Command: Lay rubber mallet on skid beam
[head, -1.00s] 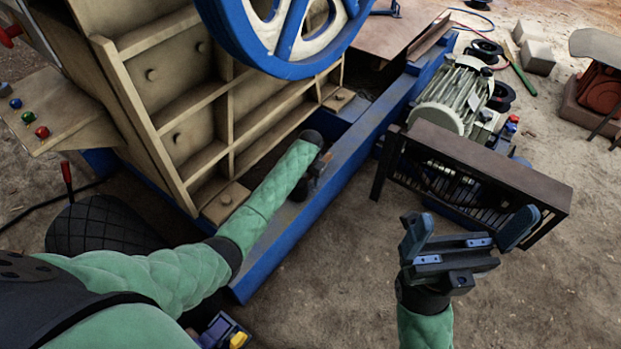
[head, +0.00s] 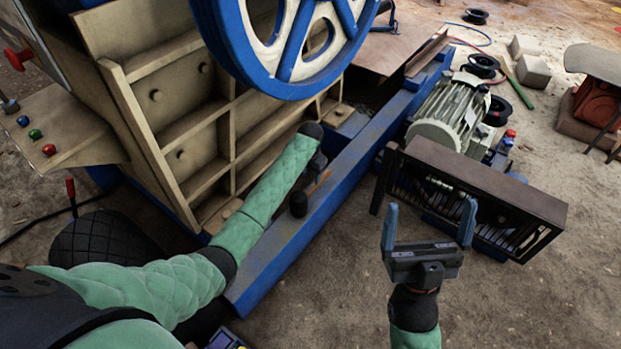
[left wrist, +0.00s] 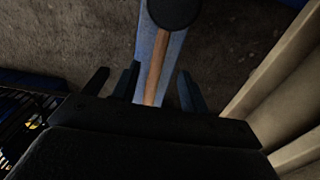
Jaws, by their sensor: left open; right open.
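The rubber mallet has a black head (head: 298,204) and a wooden handle (head: 319,182). It lies lengthwise on the blue skid beam (head: 330,205), beside the tan crusher body. My left gripper (head: 317,170) is just above the handle, partly hidden by its own wrist. In the left wrist view its open fingers (left wrist: 160,88) stand apart on either side of the handle (left wrist: 157,65), with the mallet head (left wrist: 175,10) beyond them. Whether they touch the handle is unclear. My right gripper (head: 430,232) is open and empty, fingers upward, in front of the dark slatted frame.
The ribbed crusher wall (head: 200,145) stands close left of my left forearm. The dark slatted frame (head: 475,185) and a motor (head: 450,112) are to the right. Bare ground lies in front.

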